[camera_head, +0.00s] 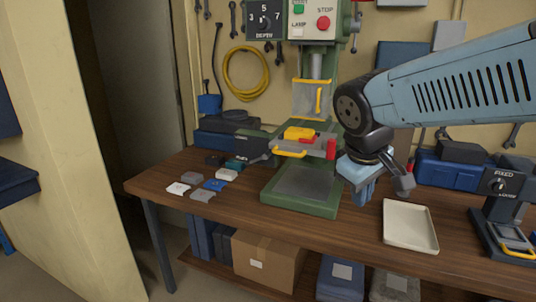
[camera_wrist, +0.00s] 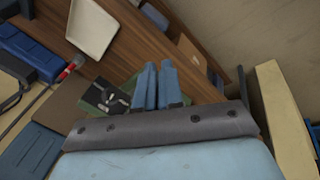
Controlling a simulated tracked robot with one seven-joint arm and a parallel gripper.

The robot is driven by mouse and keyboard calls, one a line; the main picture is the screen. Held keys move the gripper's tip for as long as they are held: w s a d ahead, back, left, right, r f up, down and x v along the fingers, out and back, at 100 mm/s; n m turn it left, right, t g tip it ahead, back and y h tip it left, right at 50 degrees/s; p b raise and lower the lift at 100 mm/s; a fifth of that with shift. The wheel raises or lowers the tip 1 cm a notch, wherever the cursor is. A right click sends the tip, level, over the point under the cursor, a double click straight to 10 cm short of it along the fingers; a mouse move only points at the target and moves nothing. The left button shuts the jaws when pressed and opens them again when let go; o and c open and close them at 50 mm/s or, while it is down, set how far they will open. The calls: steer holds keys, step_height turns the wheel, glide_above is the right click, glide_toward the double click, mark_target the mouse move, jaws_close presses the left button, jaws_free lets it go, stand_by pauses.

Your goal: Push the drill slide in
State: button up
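The green drill press (camera_head: 310,200) stands on the workbench. Its grey slide (camera_head: 318,150) lies across the press at mid height, with a yellow handle (camera_head: 290,153) at its front left and a red end (camera_head: 331,149) at right. A yellow block (camera_head: 299,133) and a red piece sit on the slide. How far the slide sticks out is hard to tell. My gripper (camera_head: 358,194) hangs just right of the press, apart from the handle. In the wrist view, its two blue fingers (camera_wrist: 160,68) are together with nothing visible between them.
A cream tray (camera_head: 409,226) lies on the bench at right, beside a fixture with a yellow handle (camera_head: 517,252). Several small flat pieces (camera_head: 201,195) lie on the left. A black box (camera_head: 250,146) sits left of the slide. Bare wood lies between press and tray.

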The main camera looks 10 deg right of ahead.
steer(key=w+n+h, duration=0.1)
steer(key=n, duration=0.1)
steer(key=w+f+n+h, duration=0.1)
steer(key=w+n+h, duration=0.1)
steer(key=w+f+n+h, duration=0.1)
steer(key=w+n, duration=0.1)
steer(key=shift+w+a+f+n+h, duration=0.1)
steer(key=shift+n+h, duration=0.3)
jaws_close()
steer(key=w+a+f+n+t+h, duration=0.1)
steer(key=w+a+n+t, duration=0.55)
steer(key=a+n, duration=0.35)
steer(key=w+a+f+n+t+h, duration=0.1)
steer(key=w+a+n+t, duration=0.55)
steer(key=a+n, duration=0.4)
steer(key=w+d+m, duration=0.2)
steer(key=w+d, duration=0.3)
steer(key=w, duration=0.7)
steer(key=shift+d+r, duration=0.15)
